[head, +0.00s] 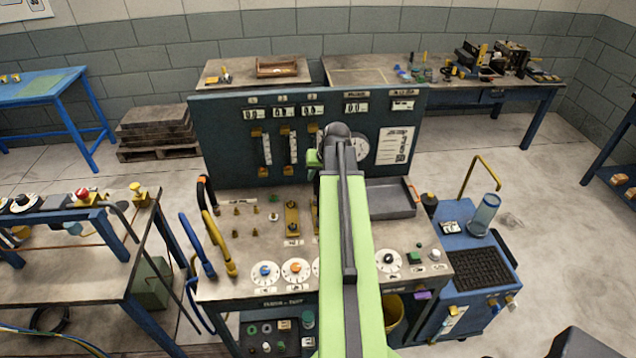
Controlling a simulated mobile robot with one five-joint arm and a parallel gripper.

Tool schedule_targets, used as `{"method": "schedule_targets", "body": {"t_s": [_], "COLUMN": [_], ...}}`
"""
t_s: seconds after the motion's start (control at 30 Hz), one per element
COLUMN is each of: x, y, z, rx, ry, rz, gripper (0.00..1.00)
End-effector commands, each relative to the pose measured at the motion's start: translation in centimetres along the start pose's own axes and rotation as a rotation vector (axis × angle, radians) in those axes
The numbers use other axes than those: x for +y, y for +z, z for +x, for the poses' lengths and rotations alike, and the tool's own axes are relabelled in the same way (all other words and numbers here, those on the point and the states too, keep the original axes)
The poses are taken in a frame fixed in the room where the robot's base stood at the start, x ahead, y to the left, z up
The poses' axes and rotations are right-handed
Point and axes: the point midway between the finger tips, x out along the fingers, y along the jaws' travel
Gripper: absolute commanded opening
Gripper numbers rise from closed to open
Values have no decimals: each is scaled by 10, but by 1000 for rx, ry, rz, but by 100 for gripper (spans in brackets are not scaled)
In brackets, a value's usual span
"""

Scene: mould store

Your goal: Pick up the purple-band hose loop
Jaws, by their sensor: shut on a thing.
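I cannot make out a hose loop with a purple band. A small purple piece (423,295) shows at the front right edge of the console, and I cannot tell whether it belongs to a hose. My green arm reaches forward over the middle of the console (245,245). My gripper is hidden behind the arm's far end, so its fingers and anything in them are out of sight. At the console's left edge are a dark hose with an orange end (202,190), a blue hose (192,240) and a yellow hose (212,235).
An upright gauge panel (225,120) stands behind the console top. A grey tray (390,200) lies at its right rear. A blue cart (450,245) with a clear cylinder (484,214) stands to the right. A bench (60,265) stands at left.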

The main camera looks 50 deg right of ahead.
Motion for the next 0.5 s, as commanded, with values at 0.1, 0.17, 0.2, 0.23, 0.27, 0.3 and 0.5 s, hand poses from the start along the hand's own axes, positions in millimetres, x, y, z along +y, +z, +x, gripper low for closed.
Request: {"method": "schedule_targets", "body": {"t_s": [0.1,0.17,0.2,0.23,0.27,0.3,0.5], "x": [-2,-4,-5,-6,-7,-9,-17], "y": [-3,-6,-9,-11,-13,-16,-33], "z": [-8,-15,-21,-26,-31,-39,-79], "rx": [0,0,0,0,0,0,0], "ry": [-1,-1,-1,-1,-1,-1,-1], "rz": [-1,-1,-1,-1,-1,-1,-1], "gripper": [0,0,0,0,0,0,0]}}
